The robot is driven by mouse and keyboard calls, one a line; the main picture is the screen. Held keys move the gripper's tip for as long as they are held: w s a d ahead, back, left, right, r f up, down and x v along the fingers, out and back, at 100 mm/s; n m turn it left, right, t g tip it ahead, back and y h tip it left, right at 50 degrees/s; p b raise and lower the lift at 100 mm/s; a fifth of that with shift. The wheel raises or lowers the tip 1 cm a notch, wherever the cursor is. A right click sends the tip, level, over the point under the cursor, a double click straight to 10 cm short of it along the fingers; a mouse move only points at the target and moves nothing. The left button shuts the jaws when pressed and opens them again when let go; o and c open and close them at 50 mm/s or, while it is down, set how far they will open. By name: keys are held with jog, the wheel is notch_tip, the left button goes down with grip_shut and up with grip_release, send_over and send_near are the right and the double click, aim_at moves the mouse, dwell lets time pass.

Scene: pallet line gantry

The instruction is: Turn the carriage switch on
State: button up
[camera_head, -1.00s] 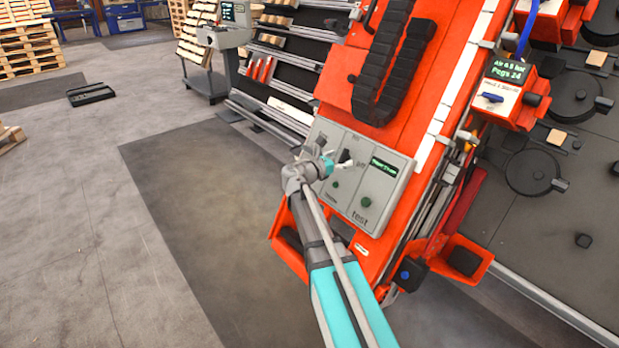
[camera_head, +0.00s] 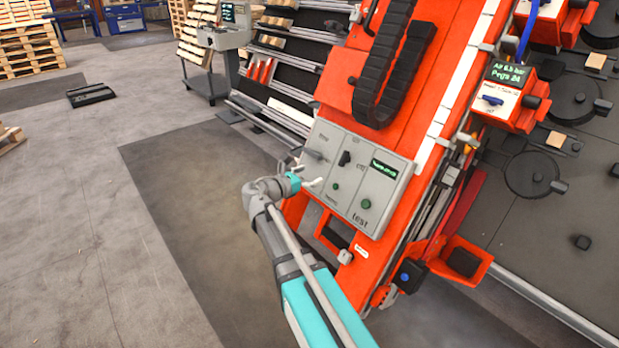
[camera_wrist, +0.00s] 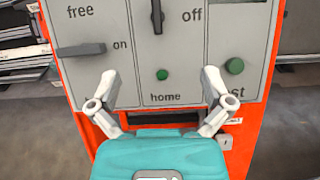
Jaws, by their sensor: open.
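The grey control panel (camera_head: 345,195) is on the orange carriage. In the wrist view, a dark grey lever knob (camera_wrist: 82,50) lies flat, its end towards "on", with "free" above it. A black knob (camera_wrist: 157,15) stands upright beside "off"; it also shows in the head view (camera_head: 345,158). No label naming the carriage is readable, so I cannot tell which is its switch. My gripper (camera_wrist: 160,78) is open and empty, fingers spread below the two knobs, touching neither. In the head view my gripper (camera_head: 308,175) is at the panel's lower left, partly covering it.
A green button (camera_wrist: 162,74) sits above "home", and a larger green button (camera_wrist: 235,66) is at the right. The panel has a small display (camera_head: 384,169), too small to read.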

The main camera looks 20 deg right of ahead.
jog(key=s+a+r+m+g+y+p, duration=0.2)
jog(key=s+r+m+y+p, duration=0.3)
jog(key=p, duration=0.8)
jog(key=s+a+r+m+g+y+p, duration=0.3)
jog(key=s+m+y+p, duration=0.5)
jog(key=s+m+p, duration=0.4)
jog(key=shift+a+r+m+p, duration=0.4)
jog(key=shift+a+r+p, duration=0.1)
jog(key=shift+r+p, duration=0.8)
jog(key=shift+r, duration=0.1)
jog(key=shift+s+r, duration=0.1)
jog(key=s+a+r+m+g+y+p, duration=0.1)
jog(key=s+a+r+m+y+p, duration=0.2)
jog(key=a+r+p, duration=0.1)
jog(key=shift+s+a+r+m+y+p, duration=0.35)
jog(key=shift+r+p, duration=0.5)
jog(key=shift+p, duration=0.35)
